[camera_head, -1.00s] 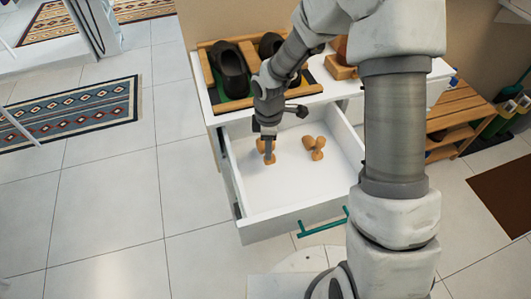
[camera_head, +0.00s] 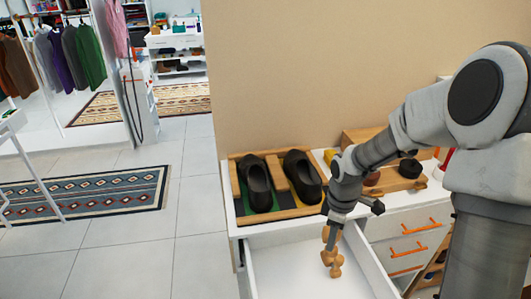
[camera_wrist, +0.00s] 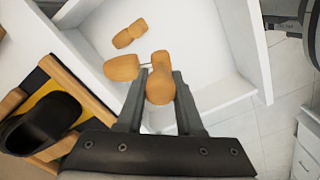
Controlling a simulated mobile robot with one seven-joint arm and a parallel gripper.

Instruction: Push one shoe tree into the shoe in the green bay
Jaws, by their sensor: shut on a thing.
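My gripper (camera_head: 332,243) is above the open white drawer (camera_head: 290,272), with its fingers pointing down. In the wrist view it is shut on a wooden shoe tree (camera_wrist: 160,80), made of two tan pieces joined by a thin rod. A second shoe tree (camera_wrist: 130,33) lies on the drawer floor beyond it. In the head view the wooden pieces overlap below my fingers. A dark shoe (camera_head: 257,184) stands in the green bay (camera_head: 240,206) at the left of the tray on the cabinet top. The front of its opening shows no shoe tree that I can make out.
A wooden box (camera_head: 400,172) with brown and dark items is right of the tray. A drawer with orange handles (camera_head: 420,228) is to the right.

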